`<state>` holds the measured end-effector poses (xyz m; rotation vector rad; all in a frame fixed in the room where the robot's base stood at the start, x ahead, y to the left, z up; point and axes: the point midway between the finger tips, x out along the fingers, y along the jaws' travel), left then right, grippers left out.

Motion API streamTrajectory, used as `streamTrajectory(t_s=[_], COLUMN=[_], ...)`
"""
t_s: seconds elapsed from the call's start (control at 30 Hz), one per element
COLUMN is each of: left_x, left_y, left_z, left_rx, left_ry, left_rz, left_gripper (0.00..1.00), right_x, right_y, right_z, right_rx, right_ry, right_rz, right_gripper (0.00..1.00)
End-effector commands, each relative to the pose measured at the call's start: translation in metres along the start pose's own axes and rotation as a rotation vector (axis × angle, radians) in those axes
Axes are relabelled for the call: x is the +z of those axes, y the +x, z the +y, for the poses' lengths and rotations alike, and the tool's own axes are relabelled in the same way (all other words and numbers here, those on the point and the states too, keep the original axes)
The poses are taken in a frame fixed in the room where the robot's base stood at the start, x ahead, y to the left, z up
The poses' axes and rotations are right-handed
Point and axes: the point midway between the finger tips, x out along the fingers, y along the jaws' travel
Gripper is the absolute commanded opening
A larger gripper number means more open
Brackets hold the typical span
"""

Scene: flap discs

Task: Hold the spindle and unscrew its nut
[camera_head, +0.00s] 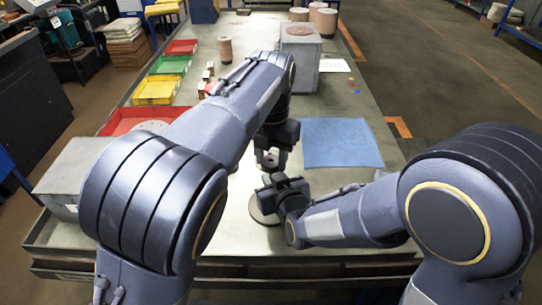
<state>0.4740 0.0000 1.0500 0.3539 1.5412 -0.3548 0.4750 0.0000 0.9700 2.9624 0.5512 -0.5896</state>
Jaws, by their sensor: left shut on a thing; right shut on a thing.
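My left gripper (268,166) points down over the near middle of the bench and is shut at the top of the spindle, where the nut sits; its fingers hide the nut. My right gripper (270,190) comes in from the right, just below the left one, and is shut on the spindle. The spindle is mostly hidden by both grippers. A round grey-brown disc (259,212) shows below the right gripper, partly covered by it; I cannot tell how it is joined to the spindle.
A blue mat (340,143) lies right of the grippers. Red (182,47), green (170,65) and yellow (155,91) trays line the bench's left side. A grey box (301,59) stands at the back, a grey case (75,170) at the near left. Small blocks (208,75) stand mid-bench.

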Motion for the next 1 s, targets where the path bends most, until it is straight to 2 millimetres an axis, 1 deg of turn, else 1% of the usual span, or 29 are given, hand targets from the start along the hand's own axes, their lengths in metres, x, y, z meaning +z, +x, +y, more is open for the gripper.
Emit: streamTrajectory(t_s=[0.1,0.3,0.33,0.5,0.77,0.87,1.0], left_x=[0.0,0.0,0.0,0.0,0.0,0.001,0.001], left_y=[0.0,0.0,0.0,0.0,-0.001,-0.01,-0.029], left_z=[0.001,0.001,0.001,0.001,0.0,0.0,0.0], left_rx=[0.002,0.002,0.002,0.001,0.0,0.0,0.0], left_ry=[-0.037,-0.035,-0.034,-0.033,-0.031,-0.031,-0.03], left_rz=[-0.002,-0.002,-0.002,-0.001,-0.001,-0.003,-0.003], left_gripper=[0.13,0.13,0.42,0.62,0.62,0.62,0.62], right_x=[0.0,0.0,0.0,0.0,0.0,0.0,0.0], right_y=[0.0,0.0,0.0,0.0,0.0,0.0,0.0], right_z=[0.0,0.0,0.0,0.0,0.0,0.0,0.0], right_rx=[0.0,0.0,0.0,0.0,0.0,0.0,0.0], right_ry=[0.0,0.0,0.0,0.0,0.0,0.0,0.0], right_rz=[-0.001,-0.001,-0.001,-0.001,-0.001,-0.001,-0.001], right_gripper=[0.0,0.0,0.0,0.0,0.0,0.0,0.0])
